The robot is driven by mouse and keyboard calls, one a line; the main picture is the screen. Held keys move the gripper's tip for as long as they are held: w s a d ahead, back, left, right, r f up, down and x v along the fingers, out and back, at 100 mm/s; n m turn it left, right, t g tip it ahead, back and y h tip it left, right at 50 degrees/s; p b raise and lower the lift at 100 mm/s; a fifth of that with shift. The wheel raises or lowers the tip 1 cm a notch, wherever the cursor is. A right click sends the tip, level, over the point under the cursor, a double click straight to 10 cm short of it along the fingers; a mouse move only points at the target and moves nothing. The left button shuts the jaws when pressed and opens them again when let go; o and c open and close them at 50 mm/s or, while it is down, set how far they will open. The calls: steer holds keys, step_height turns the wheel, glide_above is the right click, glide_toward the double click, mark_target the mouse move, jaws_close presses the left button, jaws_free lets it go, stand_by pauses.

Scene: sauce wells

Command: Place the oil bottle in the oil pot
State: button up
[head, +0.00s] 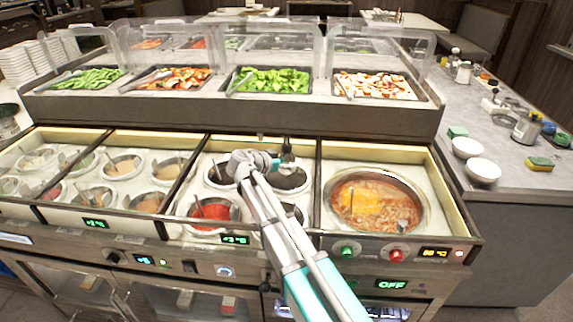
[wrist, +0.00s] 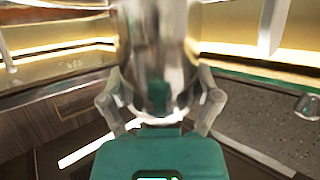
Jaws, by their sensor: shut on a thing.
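My gripper (head: 280,163) hangs over the third section of the sauce counter. In the wrist view, my gripper (wrist: 160,100) is shut on a shiny, rounded, partly see-through thing, which looks like the oil bottle (wrist: 156,50). It appears upright and blurred, and its top runs out of view. In the head view, a small part of the bottle (head: 287,153) shows at the gripper's end. A dark round pot (head: 290,183) lies below the gripper, partly hidden by my arm; I cannot tell for sure whether it is the oil pot.
A red sauce pot (head: 212,212) with a ladle sits left of my arm. A large pot of orange soup (head: 375,203) fills the right section. Raised partitions separate the sections. Vegetable trays (head: 268,80) stand behind under clear guards. A side counter (head: 520,172) holds white bowls.

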steer(key=shift+f, duration=0.15)
steer(key=o, duration=1.1)
steer(key=shift+r, duration=0.25)
steer(key=p+v, duration=0.4)
steer(key=v, duration=0.8)
steer(key=shift+s, duration=0.1)
